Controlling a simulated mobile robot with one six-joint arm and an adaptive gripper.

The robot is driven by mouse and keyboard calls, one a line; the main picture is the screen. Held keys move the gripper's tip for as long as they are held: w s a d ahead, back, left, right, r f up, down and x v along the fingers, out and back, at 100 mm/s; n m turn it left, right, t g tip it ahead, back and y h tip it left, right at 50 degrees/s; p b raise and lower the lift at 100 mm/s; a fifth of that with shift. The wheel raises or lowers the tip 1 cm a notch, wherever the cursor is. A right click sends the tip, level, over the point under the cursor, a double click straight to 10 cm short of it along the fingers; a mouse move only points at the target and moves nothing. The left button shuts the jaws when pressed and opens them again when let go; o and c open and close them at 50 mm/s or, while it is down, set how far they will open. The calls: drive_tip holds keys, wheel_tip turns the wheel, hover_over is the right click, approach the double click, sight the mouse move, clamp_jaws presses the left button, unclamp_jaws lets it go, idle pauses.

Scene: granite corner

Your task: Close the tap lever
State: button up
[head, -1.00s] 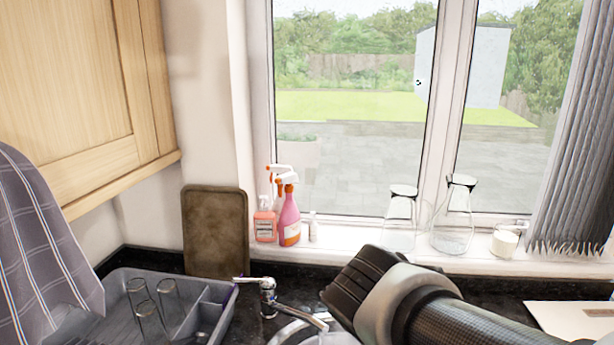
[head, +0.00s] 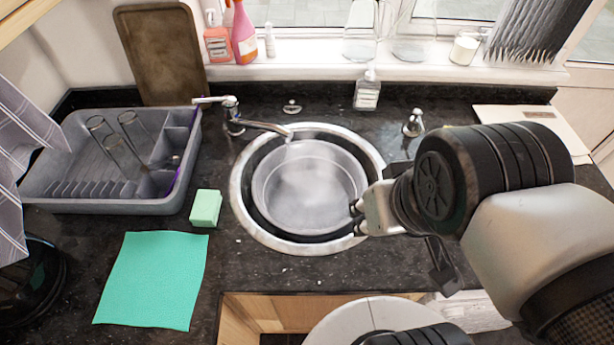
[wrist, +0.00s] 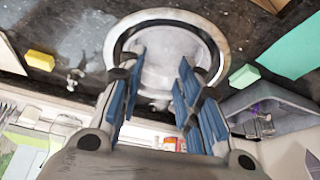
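The chrome tap (head: 233,117) stands at the sink's back left. Its lever (head: 210,100) points left toward the dish rack, and its spout (head: 262,127) reaches right over the sink's rim. A grey basin (head: 268,185) sits in the round sink (head: 238,195); its inside looks pale and cloudy, and I cannot tell whether water is running. My gripper (head: 358,217) is at the basin's right side, apart from the tap. In the wrist view my gripper (wrist: 160,68) has its blue-padded fingers spread with nothing held between them. The tap is not clearly visible there.
A grey dish rack (head: 110,205) with glasses stands left of the tap. A green sponge (head: 206,207) and teal cloth (head: 152,280) lie in front. A soap bottle (head: 367,92) and chrome fitting (head: 413,122) stand behind the sink. Glasses and spray bottles line the sill.

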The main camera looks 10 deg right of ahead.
drive_tip(key=shift+c, duration=0.3)
drive_tip(key=shift+c, duration=1.2)
drive_tip(key=shift+w+a+r, duration=0.15)
drive_tip(key=shift+w+a, duration=0.15)
drive_tip(key=shift+c, duration=0.7)
drive_tip(key=w+a+r+y, duration=0.1)
drive_tip(key=w+a, duration=0.1)
drive_tip(key=w+a+r+n+y, duration=0.1)
drive_tip(key=w+a, duration=0.1)
drive_tip(key=w, duration=0.1)
drive_tip(key=w+a+r+n+y+p, duration=0.1)
drive_tip(key=w+a, duration=0.1)
drive_tip(key=shift+w+a, duration=0.15)
drive_tip(key=shift+a, duration=0.05)
clamp_jaws()
drive_tip(key=n+t+y+p, duration=0.2)
drive_tip(key=n+y+p, duration=0.1)
drive_tip(key=y, duration=0.4)
hover_over(214, 100)
drive_tip(key=s+d, duration=0.1)
wheel_tip(214, 100, down, 7)
drive_tip(key=shift+s+a+f+t+b, duration=0.15)
drive_tip(key=shift+a+f, duration=0.1)
drive_tip(key=shift+f, duration=0.35)
drive_tip(key=shift+s+a+f+t+b, duration=0.1)
drive_tip(key=shift+a+f+b, duration=0.1)
drive_tip(key=shift+f, duration=0.4)
drive_tip(key=shift+s+a+f+t+b, duration=0.1)
drive_tip(key=shift+a+f, duration=0.15)
drive_tip(key=shift+f, duration=0.35)
